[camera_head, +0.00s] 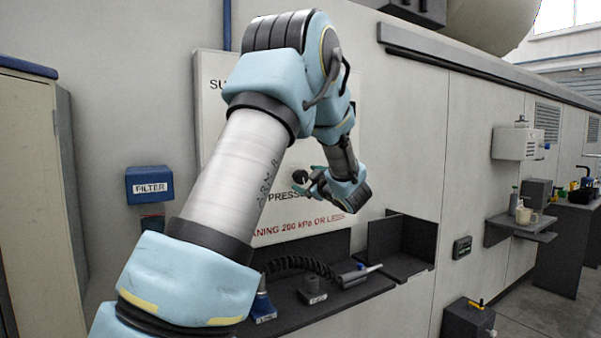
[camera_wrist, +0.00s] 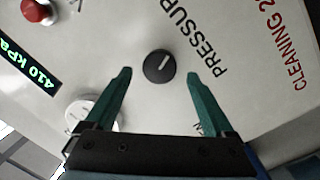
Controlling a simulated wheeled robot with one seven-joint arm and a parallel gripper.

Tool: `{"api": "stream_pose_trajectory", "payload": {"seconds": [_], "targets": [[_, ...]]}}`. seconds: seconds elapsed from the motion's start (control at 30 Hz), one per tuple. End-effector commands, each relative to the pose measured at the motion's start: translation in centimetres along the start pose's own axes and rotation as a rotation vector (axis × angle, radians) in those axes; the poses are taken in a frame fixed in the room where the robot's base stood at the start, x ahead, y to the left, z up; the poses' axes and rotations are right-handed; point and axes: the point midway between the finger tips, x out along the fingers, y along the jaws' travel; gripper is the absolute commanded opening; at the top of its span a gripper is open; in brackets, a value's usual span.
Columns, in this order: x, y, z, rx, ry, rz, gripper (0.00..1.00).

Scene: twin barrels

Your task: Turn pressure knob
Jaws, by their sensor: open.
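The pressure knob (camera_wrist: 159,67) is a round black dial with a white pointer line, on a pale panel in the wrist view. My gripper (camera_wrist: 158,75) is open, with its two green fingers on either side of the knob. A gap shows between each finger and the knob; I cannot tell how far the fingertips are from the panel. In the head view the knob (camera_head: 300,177) shows as a dark spot beside my gripper (camera_head: 306,183). A green display (camera_wrist: 30,66) on the panel reads 410 kPa. Printed words include "PRESSUR" and "CLEANING 2".
A red button (camera_wrist: 36,11) and a white round dial (camera_wrist: 93,112) are on the same panel, the dial partly behind the left finger. Below the panel a dark shelf (camera_head: 335,302) holds a black hose (camera_head: 300,263) with a nozzle. A blue FILTER box (camera_head: 149,185) is at left.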

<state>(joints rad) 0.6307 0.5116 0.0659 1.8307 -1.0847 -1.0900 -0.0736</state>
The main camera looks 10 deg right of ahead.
Motion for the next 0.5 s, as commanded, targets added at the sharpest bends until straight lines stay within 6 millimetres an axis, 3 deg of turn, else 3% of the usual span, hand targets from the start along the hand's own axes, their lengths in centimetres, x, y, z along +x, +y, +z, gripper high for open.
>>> {"api": "stream_pose_trajectory", "payload": {"seconds": [0.2, 0.5], "targets": [[3.4, 0.2, -0.2, 0.001, 0.0, -0.001, 0.88], [4.7, 0.0, 0.0, 0.0, -0.001, 0.001, 0.88]]}}
